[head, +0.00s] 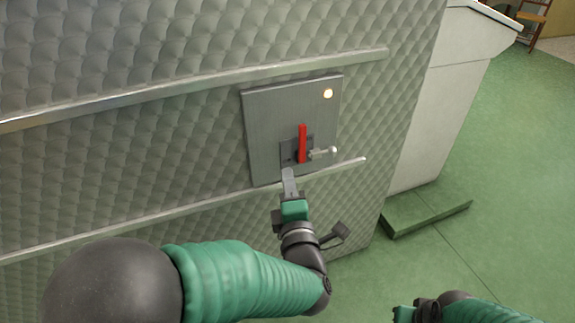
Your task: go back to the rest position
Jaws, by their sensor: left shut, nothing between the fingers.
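My left gripper (289,178) is shut and empty. Its tips are at the lower edge of a grey metal panel (262,125), just below a red lever (302,143). The red lever points upward. A small handle with a pale round knob (332,150) sticks out to the right beside the lever's lower end. Whether the fingertips touch the panel I cannot tell. A part of my right arm shows at the bottom right edge; its fingers cannot be made out.
The panel has a lit round lamp (328,93) and sits on a quilted metal wall (200,40) with rails (190,83) running across it. A white cabinet (445,95) stands to the right by a green step (425,208). Green floor (510,220) lies open at right. A wooden chair (533,18) is far off.

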